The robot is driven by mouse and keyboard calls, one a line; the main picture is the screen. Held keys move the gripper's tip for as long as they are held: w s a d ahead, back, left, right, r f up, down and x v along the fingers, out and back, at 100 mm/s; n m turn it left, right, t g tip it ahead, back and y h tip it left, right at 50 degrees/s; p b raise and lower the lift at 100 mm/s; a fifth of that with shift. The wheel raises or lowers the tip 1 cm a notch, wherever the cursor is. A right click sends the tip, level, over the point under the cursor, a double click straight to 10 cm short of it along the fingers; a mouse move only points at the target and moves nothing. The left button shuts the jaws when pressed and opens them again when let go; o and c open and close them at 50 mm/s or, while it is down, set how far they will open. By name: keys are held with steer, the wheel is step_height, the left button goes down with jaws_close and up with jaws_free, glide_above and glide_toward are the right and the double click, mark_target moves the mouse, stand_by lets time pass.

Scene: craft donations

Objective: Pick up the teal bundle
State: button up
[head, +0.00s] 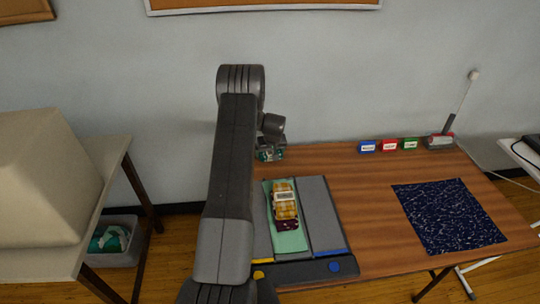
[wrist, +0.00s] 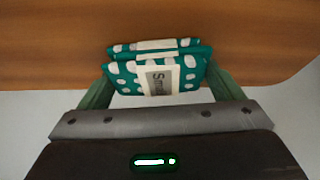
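The teal bundle (wrist: 155,70) is folded cloth with white dots, a pale band and a label reading "Small". In the wrist view it sits between the two green fingers of my gripper (wrist: 158,72), which meet its left and right sides. In the head view my gripper (head: 270,150) is at the back left edge of the wooden table, with a bit of the teal bundle (head: 265,156) showing under it. My arm hides part of that area. Whether the bundle's underside touches the table cannot be seen.
Blue, red and green label blocks (head: 389,145) and a scanner-like device (head: 440,140) stand at the back. A dark blue cloth (head: 447,215) lies right. A grey bin (head: 127,258) holds something teal.

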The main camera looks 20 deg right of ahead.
steer(key=c, duration=0.5)
